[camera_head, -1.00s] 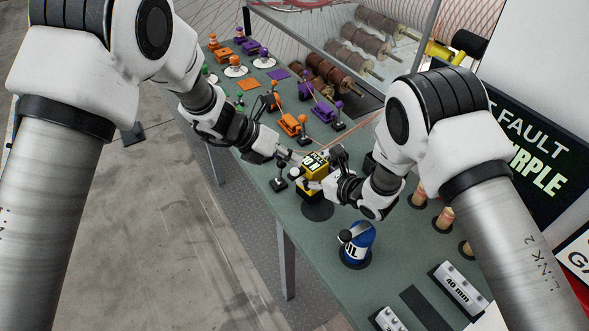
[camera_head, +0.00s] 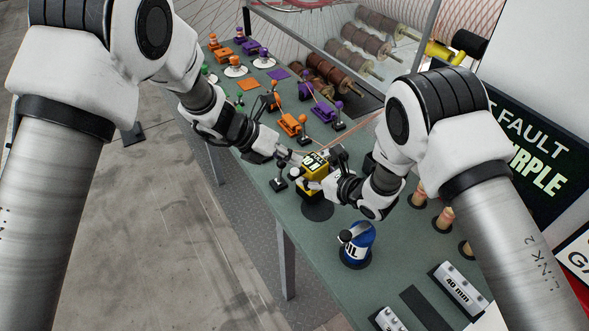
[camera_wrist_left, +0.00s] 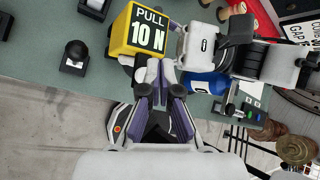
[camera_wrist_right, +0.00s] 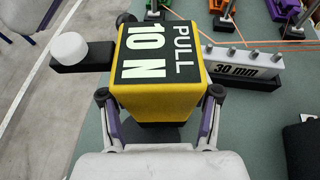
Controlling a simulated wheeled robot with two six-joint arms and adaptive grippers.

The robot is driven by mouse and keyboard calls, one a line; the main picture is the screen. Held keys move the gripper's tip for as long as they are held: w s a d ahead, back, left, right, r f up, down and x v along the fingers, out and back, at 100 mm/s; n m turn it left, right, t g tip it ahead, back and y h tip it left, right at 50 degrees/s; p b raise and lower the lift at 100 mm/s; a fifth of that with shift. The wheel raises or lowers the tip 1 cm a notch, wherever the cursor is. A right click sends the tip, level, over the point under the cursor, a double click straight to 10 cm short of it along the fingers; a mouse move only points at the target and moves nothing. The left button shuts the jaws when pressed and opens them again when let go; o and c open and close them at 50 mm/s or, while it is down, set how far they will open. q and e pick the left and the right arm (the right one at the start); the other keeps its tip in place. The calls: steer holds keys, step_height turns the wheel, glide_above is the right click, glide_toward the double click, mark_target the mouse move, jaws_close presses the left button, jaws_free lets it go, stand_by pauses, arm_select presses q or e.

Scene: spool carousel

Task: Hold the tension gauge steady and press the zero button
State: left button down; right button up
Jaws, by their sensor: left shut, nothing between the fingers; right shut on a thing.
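The tension gauge (camera_head: 314,168) is a yellow box with a black "PULL 10 N" face. It also shows in the left wrist view (camera_wrist_left: 141,33) and the right wrist view (camera_wrist_right: 160,75). My right gripper (camera_wrist_right: 160,115) is shut around its sides. A round white button (camera_wrist_right: 70,47) on a black arm juts from the gauge's left side in the right wrist view. My left gripper (camera_head: 289,157) is shut and empty, close beside the gauge. Its fingertips (camera_wrist_left: 160,75) show just below the gauge in the left wrist view. I cannot see contact with the button.
Orange and purple parts (camera_head: 290,124) with a strung line lie beyond.

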mark_target(292, 170)
arm_select(q)
steer(key=shift+f, duration=0.1)
steer(key=shift+f, duration=0.35)
steer(key=shift+f, duration=0.5)
stand_by(0.6)
steer(key=shift+r, duration=0.9)
steer(key=shift+r, duration=2.55)
